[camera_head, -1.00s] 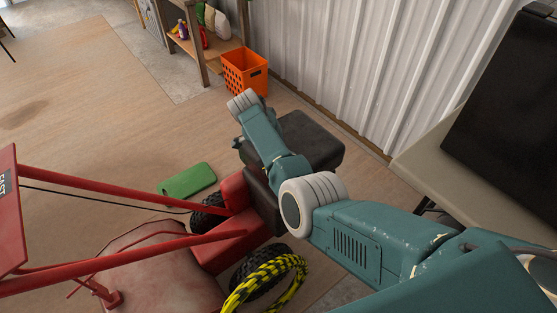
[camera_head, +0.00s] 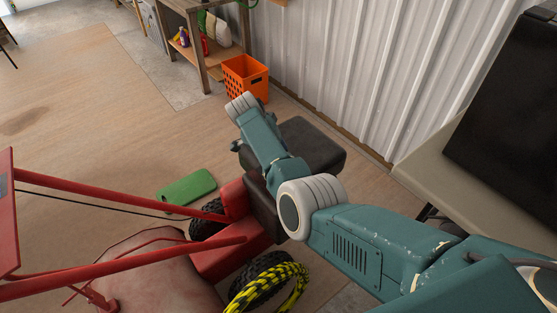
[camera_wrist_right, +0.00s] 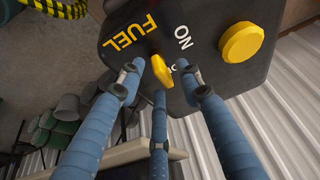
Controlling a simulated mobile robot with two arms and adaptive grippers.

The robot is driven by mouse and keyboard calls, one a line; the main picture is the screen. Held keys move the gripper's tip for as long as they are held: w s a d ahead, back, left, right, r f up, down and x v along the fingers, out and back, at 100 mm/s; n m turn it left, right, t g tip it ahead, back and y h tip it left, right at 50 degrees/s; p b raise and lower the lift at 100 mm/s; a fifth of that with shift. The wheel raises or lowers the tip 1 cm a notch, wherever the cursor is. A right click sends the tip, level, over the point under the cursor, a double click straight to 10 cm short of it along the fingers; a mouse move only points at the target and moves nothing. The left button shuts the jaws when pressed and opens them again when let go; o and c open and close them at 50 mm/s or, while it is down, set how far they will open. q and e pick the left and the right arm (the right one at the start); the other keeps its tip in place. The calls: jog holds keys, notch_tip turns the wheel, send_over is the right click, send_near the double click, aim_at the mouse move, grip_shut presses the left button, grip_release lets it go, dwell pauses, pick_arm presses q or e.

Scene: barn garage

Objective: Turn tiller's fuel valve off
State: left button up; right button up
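The red tiller (camera_head: 210,255) stands on the floor in the head view, with its dark engine block (camera_head: 312,145) at the far end. In the right wrist view a black fuel tank (camera_wrist_right: 205,25) carries the yellow word FUEL and a white ON, both turned over. The yellow fuel valve lever (camera_wrist_right: 161,70) sits beside lettering that the fingers partly cover. My right gripper (camera_wrist_right: 160,72) has its blue fingers spread around the lever, with a visible gap on the left side; firm contact cannot be told. My right arm hides part of the engine. My left gripper is out of view.
A round yellow knob (camera_wrist_right: 242,43) is on the tank to the right of the valve. A green mat-like piece (camera_head: 187,187) and a yellow-black coil (camera_head: 285,285) lie near the tiller. An orange crate (camera_head: 245,77) and a corrugated wall (camera_head: 345,60) stand behind. Open floor lies left.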

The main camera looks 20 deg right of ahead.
jog(key=shift+r, duration=0.1)
jog(key=v, duration=1.1)
jog(key=shift+a+r, duration=0.25)
jog(key=shift+r, duration=0.1)
jog(key=shift+s, duration=0.1)
